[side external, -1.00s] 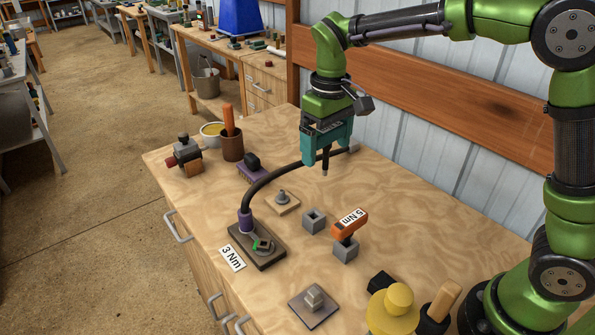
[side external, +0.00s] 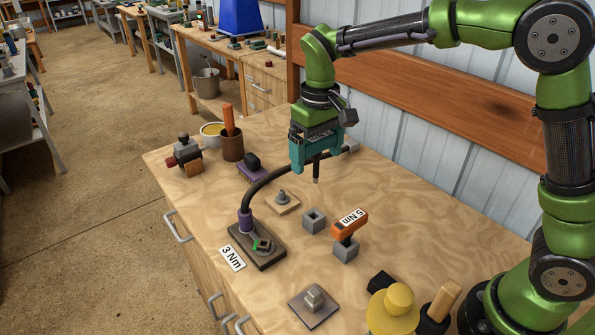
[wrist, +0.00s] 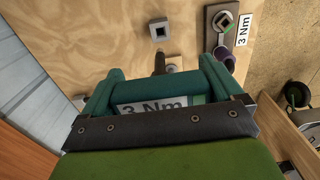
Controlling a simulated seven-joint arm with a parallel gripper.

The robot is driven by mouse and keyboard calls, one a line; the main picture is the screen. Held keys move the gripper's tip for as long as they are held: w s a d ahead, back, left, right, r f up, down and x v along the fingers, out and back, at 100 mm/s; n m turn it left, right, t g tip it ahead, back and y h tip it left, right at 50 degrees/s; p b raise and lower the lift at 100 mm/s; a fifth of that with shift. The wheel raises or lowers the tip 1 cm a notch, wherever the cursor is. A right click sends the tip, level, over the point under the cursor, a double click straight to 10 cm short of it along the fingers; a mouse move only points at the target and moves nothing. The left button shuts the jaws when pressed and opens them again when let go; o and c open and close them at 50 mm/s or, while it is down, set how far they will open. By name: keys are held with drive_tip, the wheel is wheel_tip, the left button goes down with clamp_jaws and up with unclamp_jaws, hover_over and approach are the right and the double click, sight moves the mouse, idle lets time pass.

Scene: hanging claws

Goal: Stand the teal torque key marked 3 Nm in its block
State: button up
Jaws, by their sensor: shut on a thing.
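My gripper (side external: 317,150) is shut on the teal torque key (side external: 316,172), above the bench. The key hangs with its dark shank pointing down. Its "3 Nm" label (wrist: 150,106) shows between my teal fingers in the wrist view; the fingers hide much of the handle. An empty grey block (side external: 313,219) with a square socket stands on the bench below my gripper, apart from the key; it also shows in the wrist view (wrist: 159,29). An orange key marked 5 Nm (side external: 350,224) stands in another grey block (side external: 345,250).
A black curved hose (side external: 272,181) rises from a purple collar on a dark base (side external: 270,256) and passes close to my gripper. A "3 Nm" card (side external: 232,258) lies beside that base. A wooden plate with a metal knob (side external: 283,201) sits near the empty block.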

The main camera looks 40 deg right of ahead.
sight(316, 177)
drive_tip(key=shift+f, duration=4.15)
drive_tip(key=shift+f, duration=0.15)
drive_tip(key=shift+f, duration=2.4)
drive_tip(key=o, duration=1.5)
